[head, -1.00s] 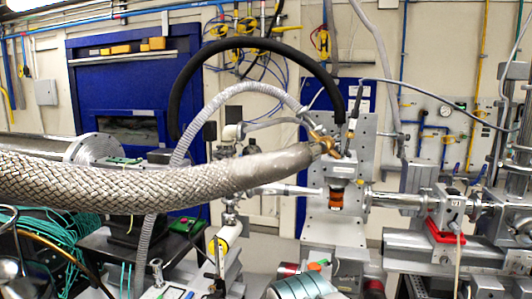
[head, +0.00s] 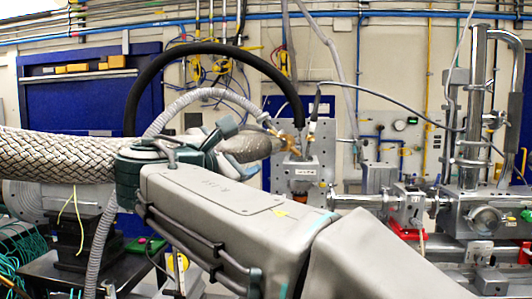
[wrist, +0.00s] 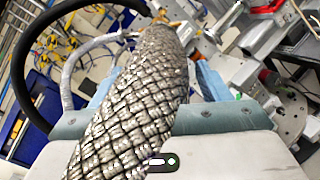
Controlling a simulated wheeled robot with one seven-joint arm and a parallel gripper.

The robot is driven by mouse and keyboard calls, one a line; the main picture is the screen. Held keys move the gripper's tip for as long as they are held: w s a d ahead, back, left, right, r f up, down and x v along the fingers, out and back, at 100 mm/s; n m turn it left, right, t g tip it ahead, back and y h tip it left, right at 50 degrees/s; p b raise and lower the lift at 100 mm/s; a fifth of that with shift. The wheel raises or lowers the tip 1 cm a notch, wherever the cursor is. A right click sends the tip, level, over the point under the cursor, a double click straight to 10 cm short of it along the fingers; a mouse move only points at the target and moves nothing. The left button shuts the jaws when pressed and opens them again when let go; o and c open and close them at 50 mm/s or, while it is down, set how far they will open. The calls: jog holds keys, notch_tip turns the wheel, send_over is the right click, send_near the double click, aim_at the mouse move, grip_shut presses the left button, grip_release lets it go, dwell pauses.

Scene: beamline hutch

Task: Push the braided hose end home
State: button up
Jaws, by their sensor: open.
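The silver braided hose (head: 55,155) comes in from the left in the head view. It passes behind my gripper, and its end section (head: 248,148) shows beyond it, close to a brass fitting (head: 284,136) above a grey block (head: 302,166). I cannot tell whether the end is fully seated. My gripper (head: 222,140) is open at the hose. In the wrist view the braided hose (wrist: 135,100) runs between the spread blue-grey fingers of my gripper (wrist: 155,85). The brass fitting (wrist: 160,15) is partly hidden at the top; contact with the fingers is unclear.
A black hose (head: 205,48) arches over the work area. A grey corrugated hose (head: 98,240) passes close to my gripper. Metal beam pipes and a valve with a red base (head: 405,232) stand to the right. Green cables (head: 20,250) lie at lower left.

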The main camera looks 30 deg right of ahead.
aim_at(266, 146)
jog(key=p+x, duration=0.3)
jog(key=x, duration=1)
jog(key=shift+w+d, duration=0.2)
jog(key=shift+d, duration=0.05)
jog(key=c, duration=0.8)
